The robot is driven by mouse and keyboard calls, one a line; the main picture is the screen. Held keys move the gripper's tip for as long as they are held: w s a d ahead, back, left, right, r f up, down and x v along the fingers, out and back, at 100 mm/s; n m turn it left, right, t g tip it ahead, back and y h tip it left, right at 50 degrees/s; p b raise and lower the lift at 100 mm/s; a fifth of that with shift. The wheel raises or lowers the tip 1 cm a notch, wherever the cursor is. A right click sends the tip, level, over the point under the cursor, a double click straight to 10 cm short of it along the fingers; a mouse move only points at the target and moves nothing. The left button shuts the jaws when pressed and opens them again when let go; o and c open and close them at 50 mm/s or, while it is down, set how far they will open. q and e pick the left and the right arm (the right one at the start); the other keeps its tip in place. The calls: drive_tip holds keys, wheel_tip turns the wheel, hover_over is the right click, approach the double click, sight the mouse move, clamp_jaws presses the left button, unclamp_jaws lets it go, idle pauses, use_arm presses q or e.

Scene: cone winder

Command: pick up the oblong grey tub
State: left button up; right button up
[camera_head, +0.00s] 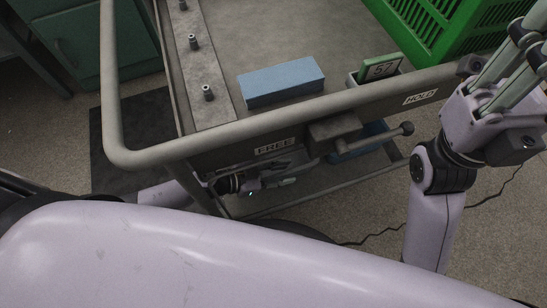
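I make out no thing that is clearly an oblong grey tub. A small pale grey holder (353,81) on the cart top has a green card marked 57 (380,69) in it; I cannot tell whether it is the tub. My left gripper (281,180) is low beside the cart, below its FREE label and near the lower shelf. The cart's rail and front partly hide it, and its opening is unclear. My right gripper (512,68) is raised at the right, beside the cart's corner. Its fingers point up and run out of the picture.
A blue block (282,80) lies on the cart top (262,28) near the front rail. A green crate (431,30) stands at the back right. A handle with a knob (406,128) sticks out in front. Something blue (362,137) sits lower down. A cable crosses the floor.

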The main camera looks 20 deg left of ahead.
use_arm(q)
drive_tip(key=shift+c, duration=0.4)
clamp_jaws()
idle(0.7)
